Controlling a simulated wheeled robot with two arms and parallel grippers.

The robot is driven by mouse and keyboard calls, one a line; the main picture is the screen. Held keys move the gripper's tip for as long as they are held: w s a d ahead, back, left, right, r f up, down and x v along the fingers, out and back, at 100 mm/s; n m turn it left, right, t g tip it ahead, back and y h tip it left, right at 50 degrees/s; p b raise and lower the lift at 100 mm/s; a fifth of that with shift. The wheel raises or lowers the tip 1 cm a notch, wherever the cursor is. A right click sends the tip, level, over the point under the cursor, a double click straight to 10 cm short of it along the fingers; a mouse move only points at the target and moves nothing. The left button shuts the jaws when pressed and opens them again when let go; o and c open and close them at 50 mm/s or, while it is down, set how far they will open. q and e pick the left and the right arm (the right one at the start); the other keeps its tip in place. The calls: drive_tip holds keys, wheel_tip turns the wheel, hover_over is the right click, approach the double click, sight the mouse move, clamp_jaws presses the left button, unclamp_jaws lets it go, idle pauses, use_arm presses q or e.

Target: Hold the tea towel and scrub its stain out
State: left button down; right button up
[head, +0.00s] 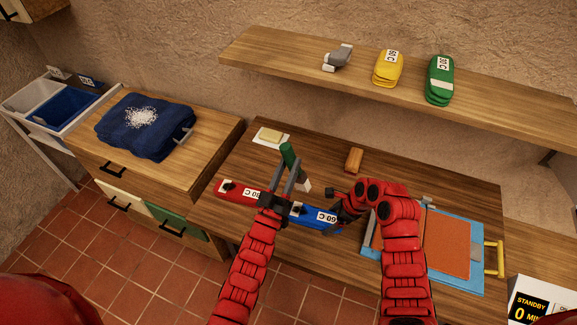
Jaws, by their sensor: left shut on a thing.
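A folded navy blue cloth (118,128) with a white patch (141,117) lies on the cabinet at left; it looks like the stained tea towel. A flat orange sheet (440,240), perhaps also cloth, lies on a light blue board (462,282) at right, with a small grey patch near its right edge. My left gripper (294,178) is shut on a green-handled thing (288,154) with a pale block beside it, held over the table's middle. My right gripper (336,197) is just right of it, low over the table; its fingers are too dark to read.
A red labelled item (236,192) and a blue one (326,217) lie by the table's front edge. A wooden block (354,160) and a yellow bar on a white dish (270,135) sit behind. A shelf (290,62) runs above. Bins (66,106) stand far left.

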drive_tip(key=shift+o, duration=0.5)
drive_tip(key=shift+r, duration=0.1)
drive_tip(key=shift+p+v, duration=0.85)
drive_tip(key=shift+p, duration=0.35)
drive_tip(key=shift+x, duration=0.95)
clamp_jaws()
